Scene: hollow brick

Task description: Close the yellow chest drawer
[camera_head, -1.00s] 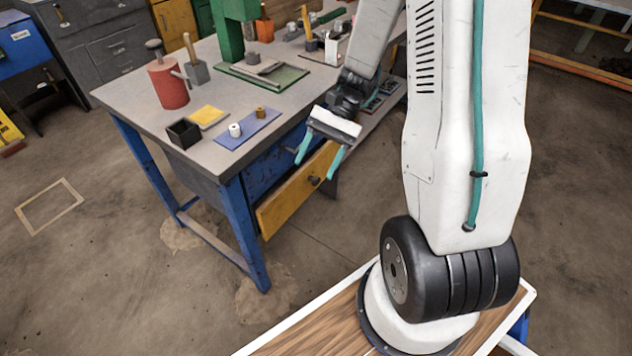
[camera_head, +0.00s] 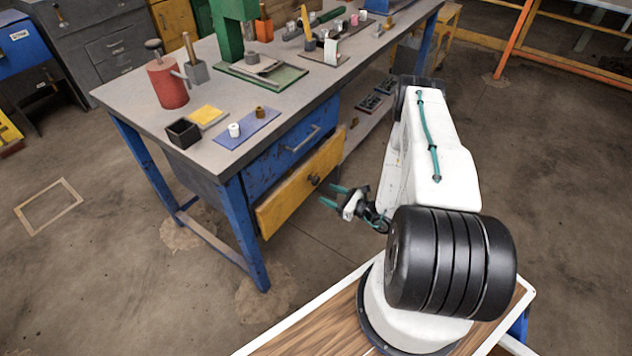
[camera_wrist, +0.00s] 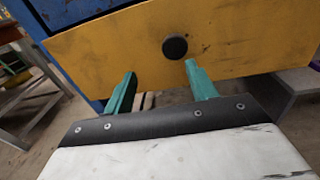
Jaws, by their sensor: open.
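The yellow drawer (camera_head: 300,189) is in the chest under the workbench and stands out from the blue front, partly open. Its dark round knob (camera_head: 314,180) is right of the middle of its front. In the wrist view the yellow front (camera_wrist: 120,57) fills the upper part, with the knob (camera_wrist: 175,47) near the top middle.
A blue drawer (camera_head: 292,145) with a bar handle sits shut above the yellow one. The workbench top (camera_head: 205,152) carries a red can, a black box, a blue mat and tools. A blue table leg (camera_head: 246,235) stands left of the drawer. Floor in front is clear.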

